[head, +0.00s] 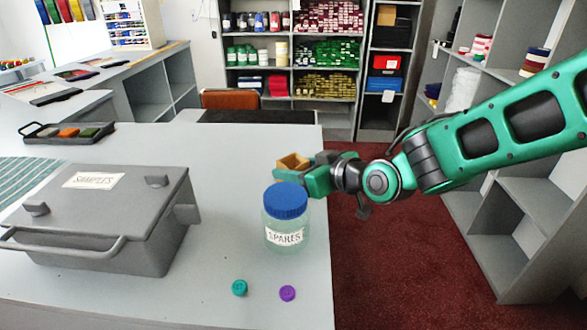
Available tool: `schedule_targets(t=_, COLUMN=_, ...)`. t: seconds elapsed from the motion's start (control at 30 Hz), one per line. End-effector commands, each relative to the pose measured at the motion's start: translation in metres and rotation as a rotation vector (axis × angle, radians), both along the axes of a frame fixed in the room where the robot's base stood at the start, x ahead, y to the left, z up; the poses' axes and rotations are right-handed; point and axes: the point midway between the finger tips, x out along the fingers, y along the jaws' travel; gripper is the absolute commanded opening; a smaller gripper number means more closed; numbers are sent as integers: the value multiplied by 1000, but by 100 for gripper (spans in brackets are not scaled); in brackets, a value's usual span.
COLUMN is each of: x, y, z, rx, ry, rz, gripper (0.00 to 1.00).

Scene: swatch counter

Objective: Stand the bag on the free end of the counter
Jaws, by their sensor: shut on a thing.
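A small tan, open-topped bag (292,161) shows in the head view just behind the blue-lidded jar. My gripper (306,170) reaches in from the right over the counter's right edge and is shut on the bag. The bag's lower part is hidden by a green finger and the jar lid, so I cannot tell whether it touches the counter. The grey counter (222,160) runs from the near edge to the back, with a bare stretch behind the jar and the grey box.
The jar labelled SPARES (285,225) stands close in front of my gripper. A lidded grey SAMPLES box (125,205) fills the left. A teal button (239,288) and a purple button (287,293) lie in front. A swatch tray (65,135) sits back left; shelves (525,235) stand right.

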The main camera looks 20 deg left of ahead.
Motion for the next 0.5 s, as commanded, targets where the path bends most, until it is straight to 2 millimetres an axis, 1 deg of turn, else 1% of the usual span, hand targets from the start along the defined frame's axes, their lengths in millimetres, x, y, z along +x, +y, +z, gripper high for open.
schedule_targets(t=0.07, x=0, y=0, z=-2, rx=-1, ry=1, rz=1, gripper=22)
schedule_targets(t=0.1, x=0, y=0, z=-2, rx=-1, ry=1, rz=1, gripper=48)
schedule_targets(t=0.17, x=0, y=1, z=-2, rx=-1, ry=1, rz=1, gripper=63)
schedule_targets(t=0.2, x=0, y=1, z=-2, rx=-1, ry=1, rz=1, gripper=65)
schedule_targets(t=0.5, x=-1, y=1, z=0, rx=0, ry=0, rz=1, gripper=65)
